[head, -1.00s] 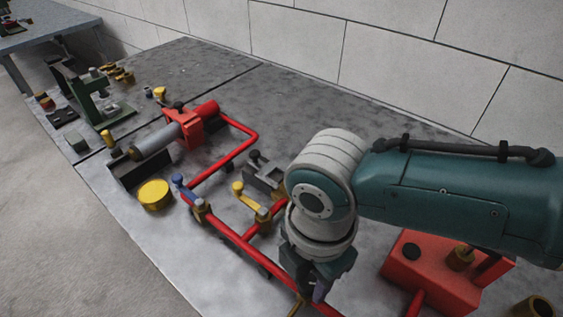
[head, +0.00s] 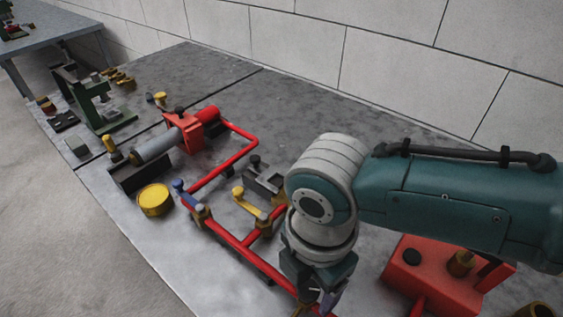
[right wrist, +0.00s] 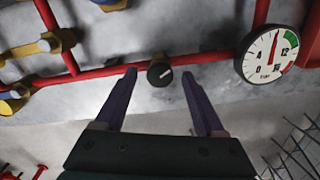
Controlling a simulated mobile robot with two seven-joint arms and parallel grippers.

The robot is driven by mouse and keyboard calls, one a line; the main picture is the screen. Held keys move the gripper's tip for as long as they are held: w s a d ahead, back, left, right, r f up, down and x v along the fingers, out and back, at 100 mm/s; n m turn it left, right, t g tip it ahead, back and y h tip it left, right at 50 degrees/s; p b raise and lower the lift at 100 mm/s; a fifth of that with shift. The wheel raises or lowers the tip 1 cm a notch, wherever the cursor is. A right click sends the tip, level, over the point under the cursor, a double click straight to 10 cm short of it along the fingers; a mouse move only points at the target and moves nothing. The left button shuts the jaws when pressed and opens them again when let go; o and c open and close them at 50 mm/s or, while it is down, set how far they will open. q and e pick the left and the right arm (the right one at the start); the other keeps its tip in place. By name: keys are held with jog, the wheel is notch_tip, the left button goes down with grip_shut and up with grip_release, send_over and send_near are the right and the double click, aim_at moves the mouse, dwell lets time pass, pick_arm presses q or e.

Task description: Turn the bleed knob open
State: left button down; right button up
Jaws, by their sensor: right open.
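The bleed knob, a small round black knob with a white pointer line (right wrist: 160,73), sits on the red pipe (right wrist: 100,71) in the right wrist view. My right gripper (right wrist: 161,73) is open, its two purple fingers apart on either side of the knob in that view. I cannot tell how near the fingertips are to the knob in depth. In the head view my right gripper (head: 318,297) points down at the red pipework, and the knob is hidden there. My left gripper is not in view.
A white pressure gauge (right wrist: 270,55) stands right of the knob. A yellow-handled valve (head: 250,203) and a blue-handled valve (head: 187,196) sit on the pipe. A red tank (head: 432,277) lies under my arm. A yellow cap (head: 154,200) lies near the bench's front edge.

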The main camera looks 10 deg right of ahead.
aim_at(309, 288)
notch_tip(309, 288, up, 10)
jog(key=p, duration=0.2)
jog(key=shift+f, duration=0.15)
